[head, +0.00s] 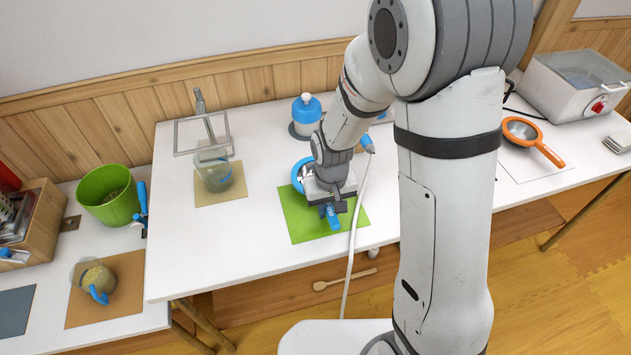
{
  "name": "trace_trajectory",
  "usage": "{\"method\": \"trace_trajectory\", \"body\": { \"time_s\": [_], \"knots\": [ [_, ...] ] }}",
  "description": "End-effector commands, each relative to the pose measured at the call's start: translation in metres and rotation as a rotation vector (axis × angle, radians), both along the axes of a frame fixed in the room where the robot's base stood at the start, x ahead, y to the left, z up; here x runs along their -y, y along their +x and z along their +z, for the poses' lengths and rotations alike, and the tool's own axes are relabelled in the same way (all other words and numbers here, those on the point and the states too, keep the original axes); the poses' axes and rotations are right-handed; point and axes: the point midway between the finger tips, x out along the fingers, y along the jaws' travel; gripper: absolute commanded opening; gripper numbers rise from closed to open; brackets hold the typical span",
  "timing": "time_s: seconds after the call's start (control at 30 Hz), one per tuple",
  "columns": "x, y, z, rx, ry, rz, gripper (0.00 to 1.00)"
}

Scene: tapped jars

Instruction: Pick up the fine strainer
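A strainer with a blue rim (298,178) and a blue handle (333,219) lies at the green mat (303,220) in the middle of the white table. A second strainer, with an orange rim and handle (546,151), lies on a white sheet at the right. I cannot tell from the meshes which is the fine one. My gripper (329,206) points down over the green mat, right at the blue handle. The wrist hides the middle of the blue strainer. The fingers are too small and covered to show whether they grip the handle.
A blue-and-white bottle (306,114) stands behind my wrist. A white cable (354,232) hangs over the table's front edge.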

Motion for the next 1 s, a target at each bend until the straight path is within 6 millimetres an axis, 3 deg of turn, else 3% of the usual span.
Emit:
{"method": "trace_trajectory", "body": {
  "time_s": [0.27,0.63,0.77,1.0],
  "knots": [
    [0.0,0.0,0.0,0.0,0.0,0.001,0.0],
    [-0.001,0.001,0.005,0.003,0.001,0.001,0.0],
    [-0.001,0.001,0.023,0.007,0.002,0.002,0.0],
    [-0.001,0.001,0.072,0.007,0.002,0.002,0.0]
  ]
}}
